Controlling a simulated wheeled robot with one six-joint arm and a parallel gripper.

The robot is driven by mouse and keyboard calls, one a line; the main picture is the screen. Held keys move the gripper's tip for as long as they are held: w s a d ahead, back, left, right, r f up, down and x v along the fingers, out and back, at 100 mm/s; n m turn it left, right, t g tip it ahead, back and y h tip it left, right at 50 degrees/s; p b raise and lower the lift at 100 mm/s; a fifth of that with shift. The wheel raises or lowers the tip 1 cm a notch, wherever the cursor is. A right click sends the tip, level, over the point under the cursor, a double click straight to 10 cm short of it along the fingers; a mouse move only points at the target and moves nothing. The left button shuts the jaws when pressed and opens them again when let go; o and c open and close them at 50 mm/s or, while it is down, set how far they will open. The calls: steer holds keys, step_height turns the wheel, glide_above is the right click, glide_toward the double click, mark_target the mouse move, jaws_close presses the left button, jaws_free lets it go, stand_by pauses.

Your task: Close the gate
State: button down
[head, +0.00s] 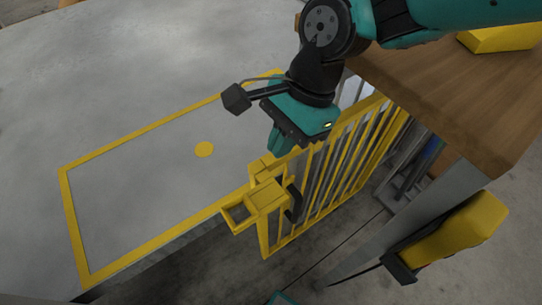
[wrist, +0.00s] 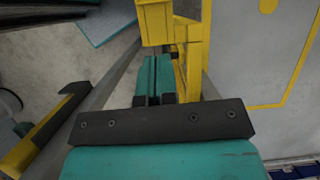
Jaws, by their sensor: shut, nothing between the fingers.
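The yellow barred gate (head: 325,180) stands upright between the grey surface and the wooden bench. A black handle (head: 294,203) is on its near end. A yellow latch block (head: 262,197) sits at that end, beside an open yellow bracket (head: 238,213) at the grey surface's edge. I cannot tell whether the latch is engaged. My gripper (head: 276,150) points down beside the gate's top, on the grey-surface side. In the wrist view its fingers (wrist: 152,75) are together and empty, close to yellow gate parts (wrist: 190,55). Contact is unclear.
The grey surface (head: 130,195) has a yellow outlined rectangle and a yellow dot (head: 204,149), with free room there. A wooden bench (head: 450,95) stands at the right, with a yellow-and-black object (head: 455,235) on its side. Bare floor lies below the gate.

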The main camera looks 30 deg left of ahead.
mark_target(250, 195)
steer(key=shift+m, duration=0.3)
steer(key=p+x, duration=0.1)
steer(key=x, duration=0.3)
steer(key=p+x, duration=0.1)
steer(key=x, duration=0.2)
steer(key=a+p+x, duration=0.1)
steer(key=x, duration=0.3)
steer(key=shift+a+f, duration=0.1)
steer(key=shift+f, duration=0.1)
